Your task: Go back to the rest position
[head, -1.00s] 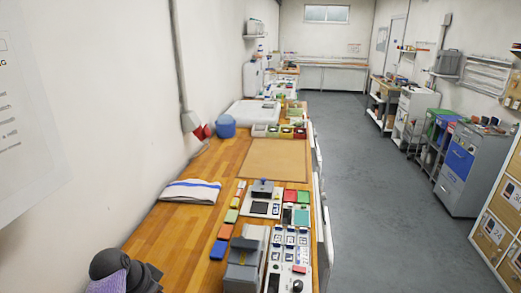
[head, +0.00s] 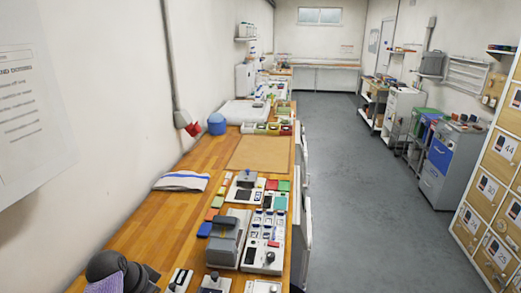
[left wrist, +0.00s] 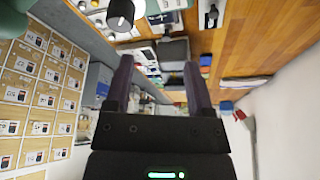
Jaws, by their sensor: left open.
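My left gripper (left wrist: 158,68) shows in the left wrist view with its two dark fingers apart. Nothing is between them. Beyond the fingers lie the wooden bench top (left wrist: 245,45), a grey box-shaped device (left wrist: 174,50) and a black knob (left wrist: 120,14). In the head view a dark rounded part of my own arm shows at the bottom left; no fingertips are visible there. My right gripper is in neither view.
The wooden bench (head: 140,222) runs along the left wall. It carries a folded white cloth (head: 182,181), a grey device (head: 226,240), a brown mat (head: 262,153) and a blue rounded container (head: 217,124). Numbered lockers (head: 492,190) stand at the right. The grey floor (head: 355,190) between is clear.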

